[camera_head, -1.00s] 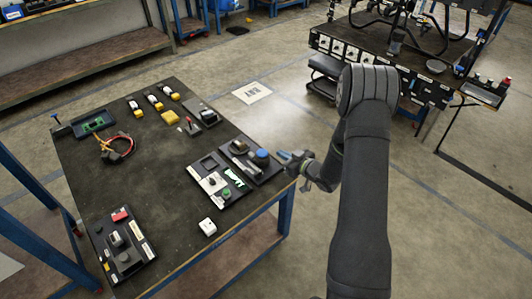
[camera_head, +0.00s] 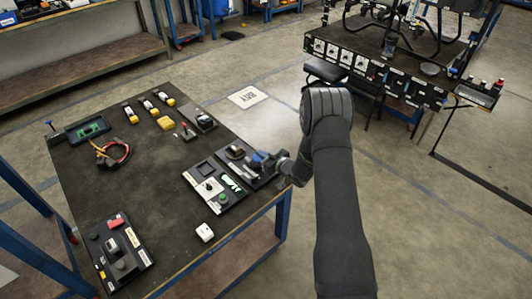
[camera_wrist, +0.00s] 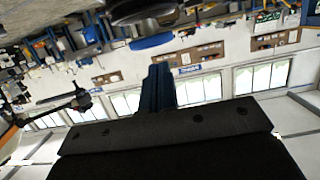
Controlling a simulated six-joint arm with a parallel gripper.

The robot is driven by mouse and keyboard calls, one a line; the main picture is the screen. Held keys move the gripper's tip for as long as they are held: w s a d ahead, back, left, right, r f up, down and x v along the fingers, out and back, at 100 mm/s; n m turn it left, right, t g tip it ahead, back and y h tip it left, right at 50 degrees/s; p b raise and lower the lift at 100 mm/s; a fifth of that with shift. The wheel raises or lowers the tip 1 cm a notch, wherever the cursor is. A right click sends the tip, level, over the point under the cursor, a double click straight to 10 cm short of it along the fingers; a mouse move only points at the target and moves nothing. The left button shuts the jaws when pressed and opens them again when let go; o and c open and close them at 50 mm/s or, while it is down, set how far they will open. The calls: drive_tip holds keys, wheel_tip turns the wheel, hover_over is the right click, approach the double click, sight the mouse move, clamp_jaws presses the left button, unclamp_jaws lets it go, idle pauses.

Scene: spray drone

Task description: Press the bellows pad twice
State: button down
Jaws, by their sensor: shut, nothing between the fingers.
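My gripper (camera_head: 264,160) is at the right edge of the workbench, in front of the dark panel with a blue round-topped part, likely the bellows pad. The gripper overlaps that blue part, so I cannot tell whether they touch. In the wrist view the blue fingers of my gripper (camera_wrist: 158,88) are together, with nothing between them. A dark round rim (camera_wrist: 140,10) shows at the top of the wrist view; I cannot tell what it belongs to.
A panel with a dial and green button (camera_head: 215,188) lies left of my gripper. A white block (camera_head: 205,232), yellow-and-white parts (camera_head: 163,97), cables (camera_head: 113,153) and another control panel (camera_head: 122,255) lie on the dark bench (camera_head: 150,195). Open floor lies right of the bench.

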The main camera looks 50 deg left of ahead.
drive_tip(key=shift+f, duration=0.7)
drive_tip(key=shift+f, duration=1)
drive_tip(key=shift+r, duration=0.55)
wheel_tip(320, 180, up, 3)
drive_tip(key=shift+f, duration=0.1)
drive_tip(key=v, duration=1)
